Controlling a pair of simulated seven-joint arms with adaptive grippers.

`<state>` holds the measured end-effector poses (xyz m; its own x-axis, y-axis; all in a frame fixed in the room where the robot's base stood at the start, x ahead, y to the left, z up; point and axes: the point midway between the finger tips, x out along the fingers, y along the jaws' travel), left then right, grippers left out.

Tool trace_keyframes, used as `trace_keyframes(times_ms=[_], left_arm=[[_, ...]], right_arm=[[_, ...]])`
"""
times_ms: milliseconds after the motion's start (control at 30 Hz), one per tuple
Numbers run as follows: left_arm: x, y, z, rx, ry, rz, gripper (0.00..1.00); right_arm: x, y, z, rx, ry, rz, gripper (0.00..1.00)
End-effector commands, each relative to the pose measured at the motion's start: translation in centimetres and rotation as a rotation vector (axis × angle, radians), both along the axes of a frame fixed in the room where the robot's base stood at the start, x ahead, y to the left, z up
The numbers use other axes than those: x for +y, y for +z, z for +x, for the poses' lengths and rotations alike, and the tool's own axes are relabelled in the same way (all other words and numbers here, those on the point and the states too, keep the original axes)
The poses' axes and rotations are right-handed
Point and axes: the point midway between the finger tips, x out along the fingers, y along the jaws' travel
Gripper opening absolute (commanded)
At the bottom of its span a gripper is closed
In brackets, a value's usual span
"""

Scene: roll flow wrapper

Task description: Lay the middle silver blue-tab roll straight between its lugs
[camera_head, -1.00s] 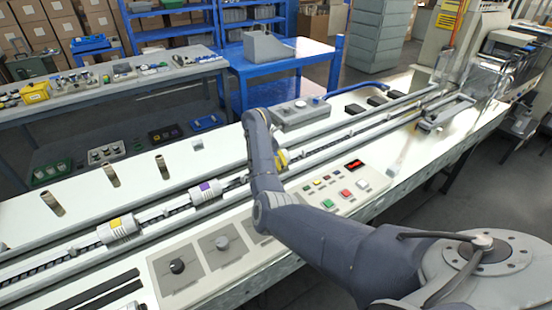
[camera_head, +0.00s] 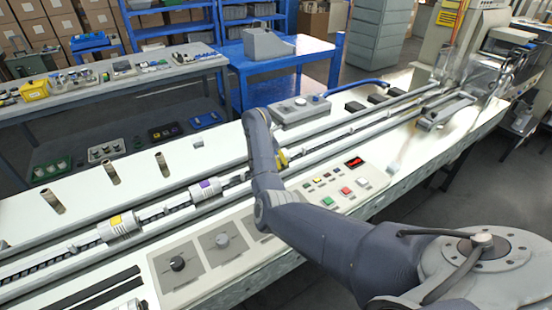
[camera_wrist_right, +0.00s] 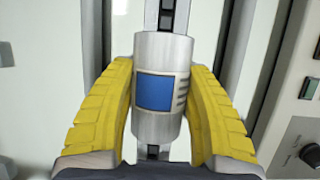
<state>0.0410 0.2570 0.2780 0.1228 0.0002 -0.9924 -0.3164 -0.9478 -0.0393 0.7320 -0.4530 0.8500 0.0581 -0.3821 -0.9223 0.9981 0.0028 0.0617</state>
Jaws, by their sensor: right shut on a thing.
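The silver roll with the blue tab (camera_wrist_right: 158,92) sits between the two yellow fingers of my right gripper (camera_wrist_right: 160,78) in the right wrist view. The fingers press on both its sides. The roll lies lengthwise along the channel and looks straight with it. Dark chain pieces (camera_wrist_right: 152,152) show at its near and far ends; I cannot tell if it rests fully on the bed. In the head view my right gripper (camera_head: 282,157) is over the conveyor channel, mostly hidden by my arm, and the blue-tab roll is hidden there. My left gripper is not in view.
A button panel (camera_head: 340,185) and a knob panel (camera_head: 190,258) stand on the near side. Brown tubes (camera_head: 110,174) stand on the far side.

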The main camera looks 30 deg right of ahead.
Motion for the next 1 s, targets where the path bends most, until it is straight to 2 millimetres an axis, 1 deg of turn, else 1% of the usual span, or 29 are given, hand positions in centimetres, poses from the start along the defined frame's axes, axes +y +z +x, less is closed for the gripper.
trace_keyframes(times_ms=[300, 333, 533, 833, 933, 1000], left_arm=[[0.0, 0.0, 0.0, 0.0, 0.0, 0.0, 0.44], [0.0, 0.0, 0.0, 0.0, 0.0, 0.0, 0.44], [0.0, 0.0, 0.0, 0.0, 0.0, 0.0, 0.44], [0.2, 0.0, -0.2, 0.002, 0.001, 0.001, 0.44], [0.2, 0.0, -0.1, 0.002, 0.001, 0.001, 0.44], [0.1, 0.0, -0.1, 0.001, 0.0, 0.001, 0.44]], right_arm=[[0.0, -0.5, 0.0, -0.001, -0.001, -0.001, 0.08], [0.0, -0.5, 0.0, -0.001, -0.001, -0.001, 0.53], [0.0, -0.5, 0.0, -0.001, -0.001, 0.0, 0.77], [0.1, -0.4, 0.0, 0.0, 0.0, 0.001, 0.77], [0.4, 0.3, 0.0, -0.002, 0.001, 0.001, 0.77], [0.7, 1.2, 0.0, -0.003, 0.0, 0.001, 0.77]])
